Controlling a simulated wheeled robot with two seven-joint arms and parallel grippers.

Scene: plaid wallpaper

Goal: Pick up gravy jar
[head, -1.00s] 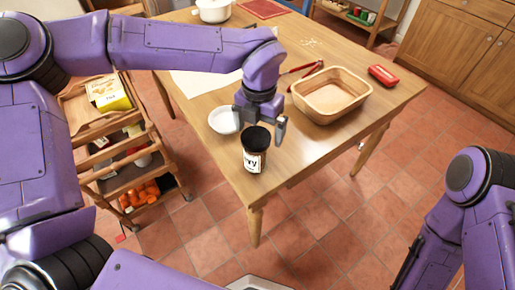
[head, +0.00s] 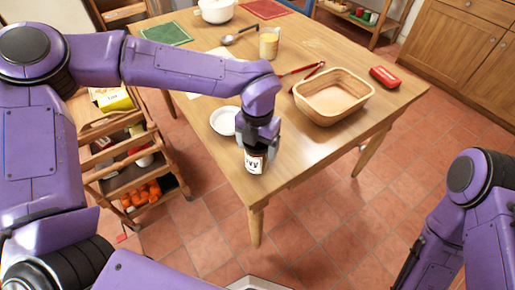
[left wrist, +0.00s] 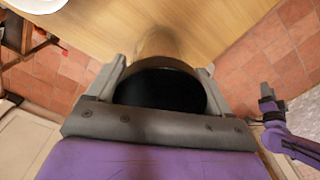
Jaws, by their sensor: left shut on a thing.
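The gravy jar (head: 254,161) is a dark jar with a white label, upright at the near corner of the wooden table. My left gripper (head: 260,143) is over it from above, shut on its upper part. In the left wrist view the jar's black lid (left wrist: 160,91) sits between the two fingers of my left gripper (left wrist: 160,82). I cannot tell whether the jar's base touches the table.
A white plate (head: 223,121) lies just behind the jar, close to my left gripper. A wooden basket (head: 333,97) and a red box (head: 384,77) stand to the right. A wooden cart (head: 117,190) stands left of the table (head: 216,158).

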